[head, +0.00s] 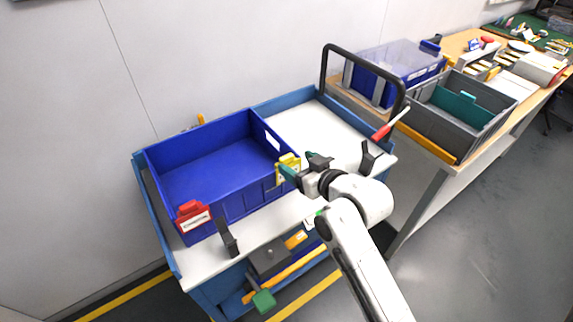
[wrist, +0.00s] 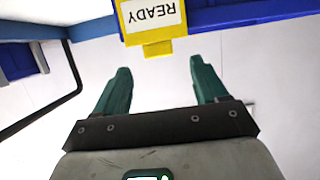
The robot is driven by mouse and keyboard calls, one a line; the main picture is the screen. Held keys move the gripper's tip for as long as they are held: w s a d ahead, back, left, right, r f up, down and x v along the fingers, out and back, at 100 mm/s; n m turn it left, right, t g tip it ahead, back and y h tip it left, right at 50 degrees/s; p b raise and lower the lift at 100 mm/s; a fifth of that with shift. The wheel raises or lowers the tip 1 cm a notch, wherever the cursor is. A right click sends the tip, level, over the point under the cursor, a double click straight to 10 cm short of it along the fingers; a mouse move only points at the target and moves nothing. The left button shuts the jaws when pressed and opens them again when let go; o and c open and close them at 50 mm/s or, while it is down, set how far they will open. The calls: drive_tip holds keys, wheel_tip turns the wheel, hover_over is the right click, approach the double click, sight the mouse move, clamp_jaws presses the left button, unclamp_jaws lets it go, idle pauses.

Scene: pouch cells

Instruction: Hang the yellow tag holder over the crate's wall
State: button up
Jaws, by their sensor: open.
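The yellow tag holder (wrist: 155,38) carries a white label reading READY, upside down in the wrist view. In the head view the yellow tag holder (head: 288,164) sits at the right end of the blue crate's near wall. The blue crate (head: 240,200) stands on the cart; its wall (wrist: 235,14) also shows in the wrist view. My gripper (head: 286,174) is beside the tag holder. In the wrist view my gripper (wrist: 157,78) has its two green fingers wide apart, with nothing between them; the tag holder is beyond the fingertips. How the holder meets the wall top is unclear.
A red tag holder (head: 193,216) hangs at the crate's front left corner. The cart top (head: 320,135) is clear right of the crate. Dark upright brackets (head: 228,238) stand on the cart's near edge. A black handle (head: 325,65) rises at the right.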

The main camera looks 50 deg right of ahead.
sight(288, 158)
drive_tip(key=shift+p+x, duration=0.45)
drive_tip(key=shift+x, duration=2.8)
drive_tip(key=shift+s, duration=0.1)
drive_tip(key=shift+c, duration=0.4)
drive_tip(key=c, duration=0.6)
